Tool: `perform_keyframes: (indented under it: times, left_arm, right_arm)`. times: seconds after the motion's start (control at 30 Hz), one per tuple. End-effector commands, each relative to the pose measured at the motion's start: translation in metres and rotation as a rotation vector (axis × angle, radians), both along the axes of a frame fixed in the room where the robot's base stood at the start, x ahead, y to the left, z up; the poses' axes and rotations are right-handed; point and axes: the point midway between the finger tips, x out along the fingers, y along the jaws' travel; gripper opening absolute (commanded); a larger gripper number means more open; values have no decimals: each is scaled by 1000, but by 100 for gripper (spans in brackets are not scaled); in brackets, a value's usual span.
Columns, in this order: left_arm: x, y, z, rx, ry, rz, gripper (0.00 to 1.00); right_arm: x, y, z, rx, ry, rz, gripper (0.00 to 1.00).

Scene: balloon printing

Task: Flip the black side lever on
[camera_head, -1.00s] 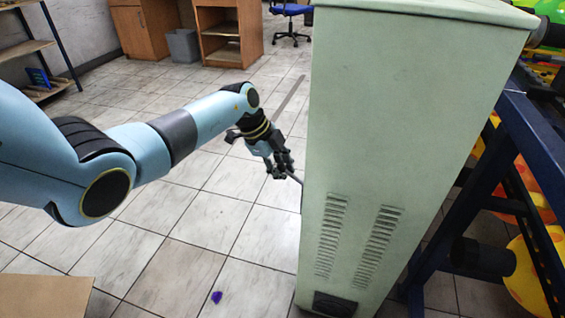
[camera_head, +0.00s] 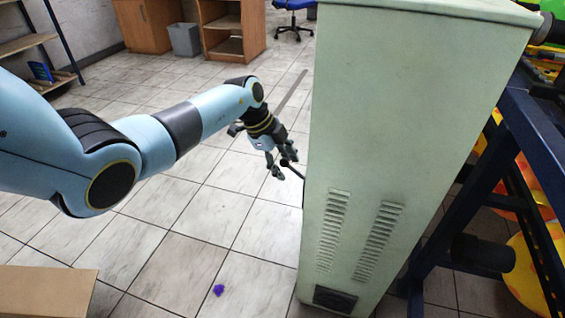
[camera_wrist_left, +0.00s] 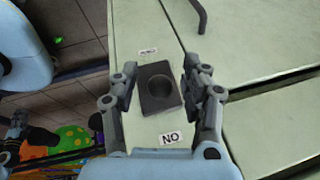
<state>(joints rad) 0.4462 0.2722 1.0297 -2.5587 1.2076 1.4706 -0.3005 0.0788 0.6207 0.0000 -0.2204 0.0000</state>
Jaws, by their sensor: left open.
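The black side lever (camera_head: 293,170) sticks out from the left side of the tall pale green cabinet (camera_head: 400,120). In the left wrist view its dark rounded end (camera_wrist_left: 160,88) is seen nearly end-on, over a black square plate. A white label (camera_wrist_left: 171,138) with dark letters lies below the plate and a smaller label (camera_wrist_left: 148,51) lies above it. My left gripper (camera_head: 283,166) is open at the lever. In the left wrist view its fingers (camera_wrist_left: 160,72) stand on either side of the plate and lever. Contact cannot be told. My right gripper is out of view.
A dark bent handle (camera_wrist_left: 202,14) is on the cabinet face. A dark blue rack (camera_head: 525,130) stands close on the right. A cardboard-coloured surface (camera_head: 48,292) is at the lower left. A small purple thing (camera_head: 218,290) lies on the tiled floor, which is mostly clear.

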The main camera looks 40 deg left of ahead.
Motion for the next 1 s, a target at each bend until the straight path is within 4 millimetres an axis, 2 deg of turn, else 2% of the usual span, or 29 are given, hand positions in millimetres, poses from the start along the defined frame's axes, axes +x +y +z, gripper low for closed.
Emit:
perform_keyframes:
  times: [0.17, 0.27, 0.6, 0.7, 0.83, 1.0]
  left_arm:
    - [-1, 1, 4, 0, -1, 1, 46]
    - [-4, 5, 14, 1, -2, 0, 46]
    - [-25, 25, 82, 3, -3, 1, 46]
    - [-30, 29, 96, 3, 0, 1, 46]
    - [-33, 32, 107, 2, -1, 1, 46]
    - [-34, 33, 111, 0, 2, 2, 46]
  right_arm:
    - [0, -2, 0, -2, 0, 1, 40]
    - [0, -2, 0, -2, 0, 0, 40]
    - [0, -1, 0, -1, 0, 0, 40]
    - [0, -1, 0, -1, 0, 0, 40]
    - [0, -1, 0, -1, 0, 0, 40]
    - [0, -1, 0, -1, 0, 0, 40]
